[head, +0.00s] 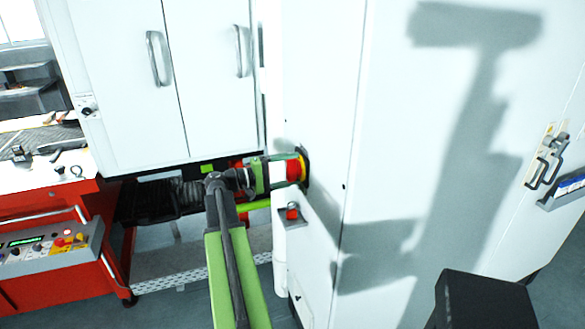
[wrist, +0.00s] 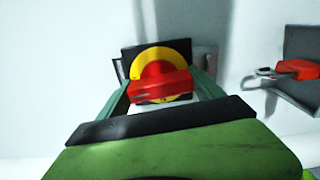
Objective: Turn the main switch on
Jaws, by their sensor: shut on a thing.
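The main switch has a red handle (head: 294,170) on a yellow disc and a dark plate, on the side of the white cabinet. In the wrist view the red handle (wrist: 160,84) stands out in front of the yellow disc (wrist: 156,58) and the black plate (wrist: 128,58). My gripper (head: 280,172) reaches the switch from the left. Its green fingers (wrist: 158,88) lie on both sides of the red handle and are shut on it. I cannot read any on or off marking.
A small grey shelf (wrist: 305,98) with a red padlock-like object (wrist: 297,69) is right of the switch. It shows below my gripper in the head view (head: 291,213). A red machine with a control panel (head: 50,250) stands at left. White cabinet doors (head: 215,80) rise behind my arm.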

